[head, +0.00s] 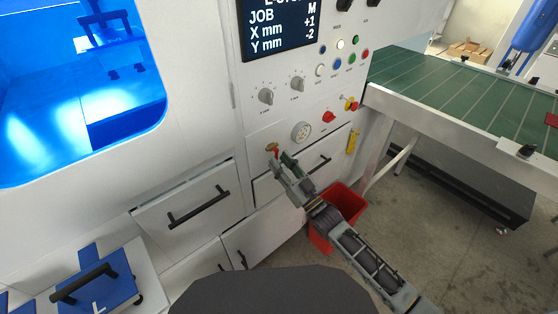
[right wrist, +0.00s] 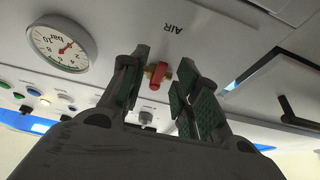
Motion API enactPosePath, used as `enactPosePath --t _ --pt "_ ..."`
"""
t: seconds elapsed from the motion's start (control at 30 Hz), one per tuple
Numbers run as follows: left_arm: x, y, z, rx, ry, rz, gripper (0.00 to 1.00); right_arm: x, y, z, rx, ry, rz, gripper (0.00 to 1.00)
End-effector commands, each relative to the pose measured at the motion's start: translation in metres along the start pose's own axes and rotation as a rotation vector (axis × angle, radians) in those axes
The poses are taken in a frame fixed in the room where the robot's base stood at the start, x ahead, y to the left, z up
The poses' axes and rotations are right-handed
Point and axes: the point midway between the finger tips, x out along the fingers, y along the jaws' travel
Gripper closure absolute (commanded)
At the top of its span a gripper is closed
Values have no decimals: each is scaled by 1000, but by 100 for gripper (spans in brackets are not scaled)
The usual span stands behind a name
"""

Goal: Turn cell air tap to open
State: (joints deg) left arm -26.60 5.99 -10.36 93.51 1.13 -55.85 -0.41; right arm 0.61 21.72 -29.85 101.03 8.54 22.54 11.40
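The air tap (head: 272,148) sits on the white machine panel, left of and below the round gauge (head: 301,131). In the right wrist view the tap's red lever (right wrist: 160,76) shows on a brass body, near the upside-down AIR label. My right gripper (head: 281,164) is at the tap. In the right wrist view its green-padded fingers (right wrist: 160,85) are apart, one on each side of the lever. I see gaps beside the lever, so it does not look gripped. My left gripper is not in view.
The panel has knobs, buttons and a red switch (head: 328,117) right of the gauge. Drawers with black handles (head: 199,207) lie below. A red bin (head: 338,212) stands on the floor behind my right arm. A green conveyor (head: 470,95) is at right.

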Motion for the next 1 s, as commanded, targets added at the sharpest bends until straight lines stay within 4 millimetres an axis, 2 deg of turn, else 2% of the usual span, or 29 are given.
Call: enactPosePath --t 0.2,0.57,0.67,0.83,1.0 --pt "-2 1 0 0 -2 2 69 13 0 -1 0 1 0 69" --pt "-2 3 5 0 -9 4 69 15 0 0 0 0 0 69" --pt "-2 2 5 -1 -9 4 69 15 0 0 0 0 0 78" --pt "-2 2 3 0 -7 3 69 15 0 0 0 0 0 100" --pt "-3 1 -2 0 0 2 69 15 0 0 -1 0 0 100"
